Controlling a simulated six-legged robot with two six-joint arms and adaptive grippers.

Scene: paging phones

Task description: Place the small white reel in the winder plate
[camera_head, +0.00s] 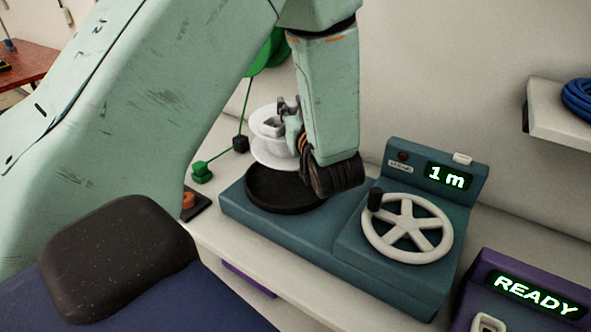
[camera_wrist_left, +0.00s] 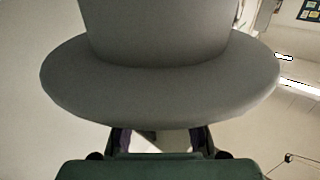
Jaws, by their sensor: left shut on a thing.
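The small white reel (camera_head: 272,152) is held in my left gripper (camera_head: 284,122), upright or nearly so, over the back left part of the winder plate (camera_head: 260,204). The winder plate is a round black dish on the left part of a teal machine. I cannot tell whether the reel touches it. In the left wrist view the reel's pale flange and hub (camera_wrist_left: 160,85) fill the middle, close to the camera. The left fingers are partly hidden by the reel and the wrist. My right gripper is not in view.
The teal machine (camera_head: 300,245) has a white spoked crank wheel (camera_head: 407,228) and a display reading "1 m". A purple box (camera_head: 530,295) reading "READY" stands at the right. A shelf (camera_head: 560,125) holds a blue coil (camera_head: 580,98). Green parts (camera_head: 202,172) lie behind the plate.

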